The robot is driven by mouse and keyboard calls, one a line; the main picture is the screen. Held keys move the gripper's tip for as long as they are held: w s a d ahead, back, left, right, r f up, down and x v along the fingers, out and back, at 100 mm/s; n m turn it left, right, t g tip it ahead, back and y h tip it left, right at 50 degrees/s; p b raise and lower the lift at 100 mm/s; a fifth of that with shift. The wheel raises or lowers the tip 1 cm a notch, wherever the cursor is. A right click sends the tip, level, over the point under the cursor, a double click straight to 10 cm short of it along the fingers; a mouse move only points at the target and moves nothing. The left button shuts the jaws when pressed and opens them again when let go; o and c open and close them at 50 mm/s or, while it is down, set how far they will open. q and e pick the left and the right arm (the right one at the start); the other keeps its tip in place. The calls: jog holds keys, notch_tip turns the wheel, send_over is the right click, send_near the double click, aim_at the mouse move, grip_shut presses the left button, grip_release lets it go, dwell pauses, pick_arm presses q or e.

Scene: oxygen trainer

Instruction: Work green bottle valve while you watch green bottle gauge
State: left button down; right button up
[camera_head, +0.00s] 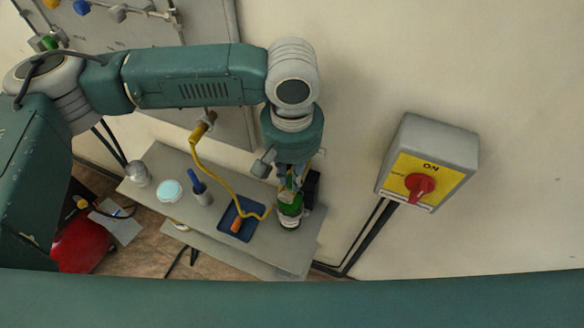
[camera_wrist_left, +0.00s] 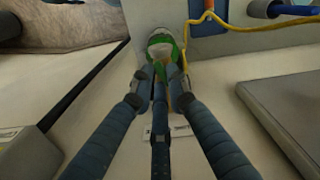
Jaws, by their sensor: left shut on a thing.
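The green bottle (camera_head: 291,218) stands at the right end of the grey bench, next to the wall. My left gripper (camera_head: 290,187) comes down on its top from above and is shut on the valve there. The fingers hide most of the valve. In the left wrist view the green bottle (camera_wrist_left: 165,42) shows just beyond the fingertips of my left gripper (camera_wrist_left: 162,85), which close around its top. I cannot make out the bottle's gauge or read it in either view. My right gripper is not in view.
On the bench (camera_head: 160,208) are a blue tray (camera_head: 228,224) with a yellow hose (camera_head: 208,172), a cup with a blue pen (camera_head: 202,195), a light-blue-topped round container (camera_head: 170,191) and a clear jar (camera_head: 138,173). A grey switch box (camera_head: 436,145) with a red knob is on the wall.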

pick_arm(q)
jog(key=m+p, duration=0.3)
jog(key=shift+r, duration=0.2)
jog(key=shift+f+m+p, duration=0.1)
jog(key=shift+m+p, duration=0.6)
jog(key=c, duration=1.7)
grip_release()
jog(key=shift+s, duration=0.1)
notch_tip(320, 180, up, 12)
